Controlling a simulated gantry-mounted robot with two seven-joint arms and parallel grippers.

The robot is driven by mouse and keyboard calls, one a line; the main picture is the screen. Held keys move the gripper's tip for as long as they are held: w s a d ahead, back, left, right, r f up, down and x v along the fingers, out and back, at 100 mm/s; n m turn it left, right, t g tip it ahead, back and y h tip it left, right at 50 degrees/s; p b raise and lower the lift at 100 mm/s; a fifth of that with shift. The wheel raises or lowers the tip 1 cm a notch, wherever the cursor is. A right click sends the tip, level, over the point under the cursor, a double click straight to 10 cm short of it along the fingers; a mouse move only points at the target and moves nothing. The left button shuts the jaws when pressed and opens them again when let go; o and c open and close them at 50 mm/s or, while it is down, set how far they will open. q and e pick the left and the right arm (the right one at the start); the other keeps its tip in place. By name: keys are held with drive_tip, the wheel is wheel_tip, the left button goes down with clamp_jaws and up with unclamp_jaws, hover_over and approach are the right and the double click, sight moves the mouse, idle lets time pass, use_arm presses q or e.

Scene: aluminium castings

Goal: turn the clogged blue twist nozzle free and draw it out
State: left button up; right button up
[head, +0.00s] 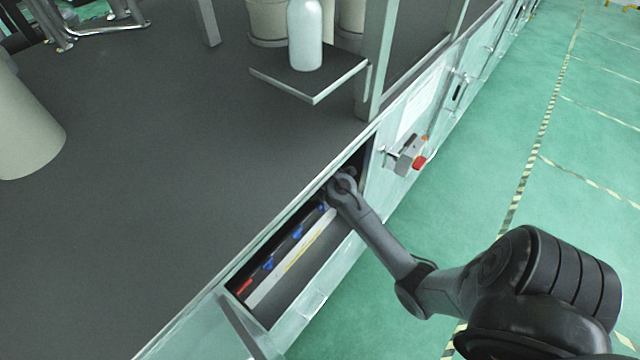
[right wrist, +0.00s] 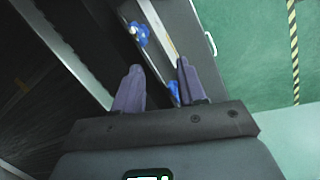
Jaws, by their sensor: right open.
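Several small blue twist nozzles sit in a row inside a long opening in the machine's side. In the head view one blue nozzle (head: 297,234) is mid-row and another (head: 268,265) is nearer the red piece. My right arm reaches into the opening's far end, and its fingers are hidden there. In the right wrist view my right gripper (right wrist: 158,82) is open. One blue nozzle (right wrist: 139,33) lies beyond the fingertips. Another blue nozzle (right wrist: 173,92) shows partly beside the right-hand finger; I cannot tell whether they touch. I cannot tell which is clogged. My left gripper is out of view.
The opening's long edges (head: 297,313) are close around the arm. A pale bar with a yellow mark (head: 292,262) runs beside the nozzles. A red piece (head: 243,287) is at the near end. A grey and red latch (head: 408,155) sticks out beyond the opening. The green floor is clear.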

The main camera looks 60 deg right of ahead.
drive_tip(key=w+d+n, duration=0.1)
drive_tip(key=w+d+f+n+y, duration=0.1)
drive_tip(key=d, duration=0.1)
drive_tip(key=w+d+f+n+y, duration=0.1)
drive_tip(key=d+n, duration=0.1)
drive_tip(key=shift+w+d+f+b, duration=0.1)
drive_tip(key=shift+d+b, duration=0.1)
drive_tip(key=shift+b, duration=0.2)
wheel_tip(320, 180, down, 9)
drive_tip(key=shift+f, duration=0.2)
clamp_jaws()
drive_tip(key=shift+r+n+p, duration=0.15)
drive_tip(key=shift+n+p, duration=0.65)
drive_tip(key=shift+n, duration=0.1)
drive_tip(key=shift+n+p, duration=0.45)
drive_tip(key=shift+n, duration=0.45)
drive_tip(key=shift+n+p, duration=0.35)
drive_tip(key=shift+n, duration=1.05)
